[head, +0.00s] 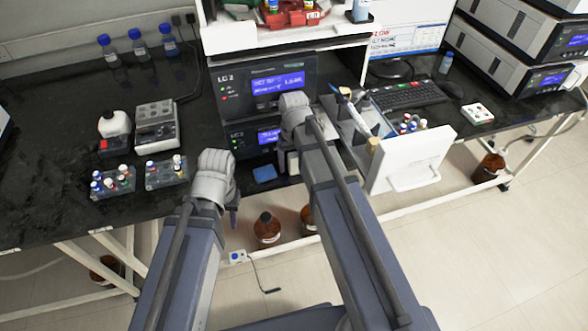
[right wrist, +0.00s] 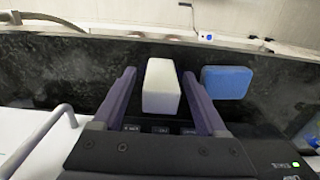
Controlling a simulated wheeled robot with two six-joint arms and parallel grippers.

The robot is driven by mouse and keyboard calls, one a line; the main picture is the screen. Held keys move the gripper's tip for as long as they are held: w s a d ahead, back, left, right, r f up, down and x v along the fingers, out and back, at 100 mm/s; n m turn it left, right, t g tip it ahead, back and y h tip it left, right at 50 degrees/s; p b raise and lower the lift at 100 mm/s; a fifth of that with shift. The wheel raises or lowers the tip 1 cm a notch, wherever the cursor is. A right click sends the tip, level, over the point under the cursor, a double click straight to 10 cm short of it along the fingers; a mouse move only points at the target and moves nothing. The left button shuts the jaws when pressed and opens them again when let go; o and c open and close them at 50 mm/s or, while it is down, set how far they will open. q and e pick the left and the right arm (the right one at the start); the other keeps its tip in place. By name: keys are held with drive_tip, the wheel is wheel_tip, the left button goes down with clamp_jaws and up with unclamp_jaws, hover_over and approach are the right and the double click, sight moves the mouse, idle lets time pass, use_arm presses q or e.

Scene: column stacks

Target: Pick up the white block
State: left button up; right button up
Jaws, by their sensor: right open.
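The white block (right wrist: 161,88) shows in the right wrist view, standing on the dark bench top between my right gripper's two fingers. My right gripper (right wrist: 159,74) is open, with a finger on each side of the block and a narrow gap visible beside it. How low the fingertips are beside the block is hard to tell. In the head view my right arm largely hides this spot. My left gripper (head: 234,217) hangs in front of the bench's near edge in the head view, away from the block; its jaws are too small to judge.
A blue block (right wrist: 227,82) lies right of the white block; it also shows in the head view (head: 264,174). LC instruments (head: 264,88) stand behind. A white open drawer (head: 412,165) is at the right. Vial racks (head: 166,174) sit at the left. Brown bottles (head: 267,229) stand below.

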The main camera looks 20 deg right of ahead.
drive_tip(key=c, duration=1.1)
use_arm(q)
drive_tip(key=shift+r, duration=0.15)
use_arm(e)
drive_tip(key=shift+r, duration=0.15)
